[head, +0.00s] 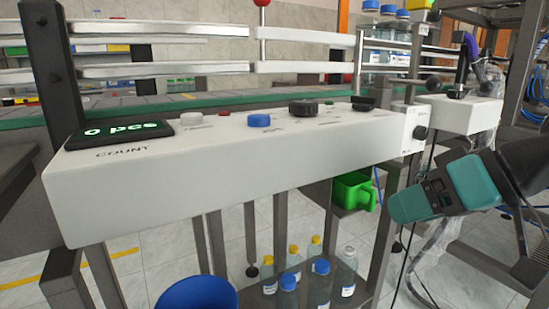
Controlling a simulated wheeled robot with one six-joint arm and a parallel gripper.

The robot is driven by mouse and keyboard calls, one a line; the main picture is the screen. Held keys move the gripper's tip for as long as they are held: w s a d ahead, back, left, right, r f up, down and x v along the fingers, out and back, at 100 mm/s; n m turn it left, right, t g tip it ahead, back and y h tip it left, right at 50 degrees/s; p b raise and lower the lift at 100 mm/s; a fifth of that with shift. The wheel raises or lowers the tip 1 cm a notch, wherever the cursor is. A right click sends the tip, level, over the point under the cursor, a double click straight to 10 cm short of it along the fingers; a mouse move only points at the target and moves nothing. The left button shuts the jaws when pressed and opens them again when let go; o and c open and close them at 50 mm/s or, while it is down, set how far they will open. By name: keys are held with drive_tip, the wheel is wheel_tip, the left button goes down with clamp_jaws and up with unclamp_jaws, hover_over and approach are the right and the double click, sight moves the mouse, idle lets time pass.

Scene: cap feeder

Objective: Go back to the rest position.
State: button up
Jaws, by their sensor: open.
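Part of my arm, with teal and dark housings, reaches in from the right edge in the head view, in front of the feeder's right end. I cannot make out my gripper's fingers in this view. The long white control panel of the cap feeder (230,176) spans the left and middle. Its display (119,132) reads "0 pcs" in green above the word COUNT. A blue button (259,121), a black knob (304,107) and small red and white buttons sit on top.
A green conveyor (215,103) runs behind the panel. Several capped bottles stand on a low shelf below it. A blue bin (196,293) is at the bottom, a green scoop (354,191) hangs under the panel, and a second white unit (462,119) stands behind my arm.

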drive_tip(key=s+a+f+n+g+h, duration=0.1)
drive_tip(key=s+a+f+g+h, duration=0.1)
drive_tip(key=s+f+g, duration=0.3)
drive_tip(key=s+a+f+n+g+h, duration=0.1)
drive_tip(key=s+a+f+h, duration=0.15)
drive_tip(key=s, duration=0.45)
wheel_tip(320, 180, up, 32)
drive_tip(key=p, duration=3.2)
drive_tip(key=shift+w+r, duration=0.15)
drive_tip(key=shift+w, duration=0.15)
drive_tip(key=shift+a+y, duration=0.1)
drive_tip(key=shift+y, duration=0.15)
